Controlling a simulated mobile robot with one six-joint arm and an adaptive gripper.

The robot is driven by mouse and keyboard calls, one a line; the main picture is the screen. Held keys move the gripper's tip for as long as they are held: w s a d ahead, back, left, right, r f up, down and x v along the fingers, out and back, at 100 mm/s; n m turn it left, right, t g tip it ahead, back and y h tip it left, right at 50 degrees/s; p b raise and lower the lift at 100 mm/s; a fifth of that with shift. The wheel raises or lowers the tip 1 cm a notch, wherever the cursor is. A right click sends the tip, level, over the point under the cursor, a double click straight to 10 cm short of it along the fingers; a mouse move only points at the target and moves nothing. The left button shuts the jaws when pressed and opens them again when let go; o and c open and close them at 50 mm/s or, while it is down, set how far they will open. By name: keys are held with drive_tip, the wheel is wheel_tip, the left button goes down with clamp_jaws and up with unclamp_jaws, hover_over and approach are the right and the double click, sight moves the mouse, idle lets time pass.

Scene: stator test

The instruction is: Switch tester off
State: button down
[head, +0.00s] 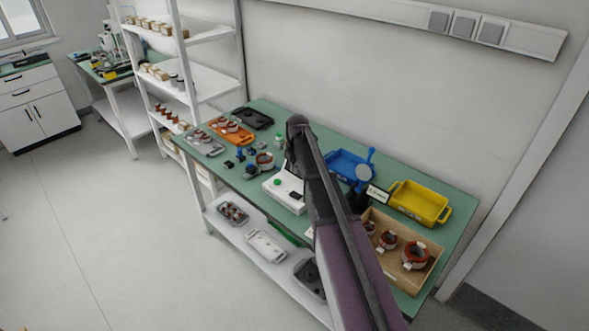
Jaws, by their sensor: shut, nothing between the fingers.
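The tester (284,190) is a white box on the green bench, left of my arm in the head view. A green round button (277,182) and a dark part (296,195) show on its top. My arm crosses in front of its right side and hides part of it. My gripper (289,170) is a small dark shape at the tester's back edge, below the arm's upper bend. It is shut and empty. I cannot tell whether it touches the tester.
A wooden box (436,262) with copper-wound stators, a yellow bin (420,203) and a blue bin (350,165) stand to the right. An orange tray (247,139), grey tray (207,147) and black tray (253,118) lie at the left. Shelving (190,75) stands behind them.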

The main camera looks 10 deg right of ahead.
drive_tip(key=shift+w+a+r+p, duration=0.1)
drive_tip(key=shift+w+r+p, duration=0.05)
drive_tip(key=shift+r+p, duration=1.3)
drive_tip(key=shift+r, duration=0.15)
drive_tip(key=s+a+m, duration=0.3)
drive_tip(key=s+m, duration=2.1)
drive_tip(key=s, duration=0.5)
drive_tip(key=shift+s+f+m+g+b, duration=0.25)
drive_tip(key=shift+s+m+g+b, duration=0.05)
drive_tip(key=shift+m+b, duration=0.1)
